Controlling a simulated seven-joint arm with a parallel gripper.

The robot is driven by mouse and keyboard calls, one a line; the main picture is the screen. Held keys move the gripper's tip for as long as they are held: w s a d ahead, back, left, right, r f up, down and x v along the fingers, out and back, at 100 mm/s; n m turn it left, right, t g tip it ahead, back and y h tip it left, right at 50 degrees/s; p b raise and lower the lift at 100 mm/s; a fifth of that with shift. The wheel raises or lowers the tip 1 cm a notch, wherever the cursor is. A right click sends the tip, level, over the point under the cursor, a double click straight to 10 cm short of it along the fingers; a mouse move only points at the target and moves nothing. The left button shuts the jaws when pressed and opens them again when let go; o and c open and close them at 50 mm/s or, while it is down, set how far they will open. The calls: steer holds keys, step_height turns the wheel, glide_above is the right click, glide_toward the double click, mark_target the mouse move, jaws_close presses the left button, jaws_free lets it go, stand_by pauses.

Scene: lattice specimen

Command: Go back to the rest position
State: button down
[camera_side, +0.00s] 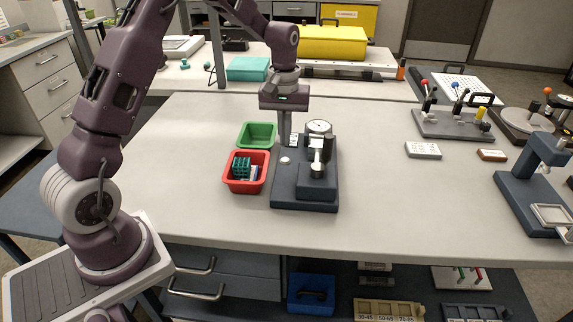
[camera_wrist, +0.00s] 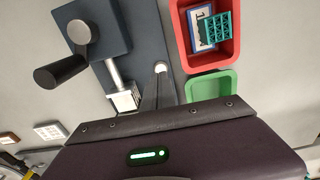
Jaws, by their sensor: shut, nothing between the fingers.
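My gripper (camera_side: 285,138) is shut and empty. In the side view it points down above the back left part of a dark blue-grey test device (camera_side: 306,199) with a round dial (camera_side: 319,127). In the wrist view its fingers (camera_wrist: 160,88) show over the device's dark base (camera_wrist: 149,40), close to a small white knob (camera_wrist: 160,67). A red bin (camera_side: 236,186) stands left of the device and holds a teal lattice block (camera_side: 241,166) and a blue-and-white item (camera_wrist: 203,32). A green bin (camera_side: 257,134) stands behind the red one; what shows of it looks empty.
A device with lever knobs (camera_side: 452,122), a white block (camera_side: 423,150) and a small brown block (camera_side: 492,155) stand to the right. Another blue-grey device (camera_side: 530,180) is at the right edge. The table (camera_side: 385,205) is clear right of the test device.

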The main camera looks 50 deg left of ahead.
steer(key=s+d+r+m+t, duration=0.1)
steer(key=s+d+r+m, duration=0.1)
steer(key=s+d+r, duration=0.4)
steer(key=s+d+r+m+t, duration=0.1)
steer(key=s+d+r+m, duration=0.1)
steer(key=s+r, duration=0.45)
steer(key=s+d+r+m+t, duration=0.1)
steer(key=s+d+r+m, duration=0.1)
steer(key=s, duration=0.5)
steer(key=s+d+r+m+t, duration=0.1)
steer(key=s+d+m+t, duration=0.1)
steer(key=s, duration=0.6)
steer(key=shift+d+r+m, duration=0.3)
steer(key=shift+r, duration=0.1)
steer(key=shift+s, duration=0.1)
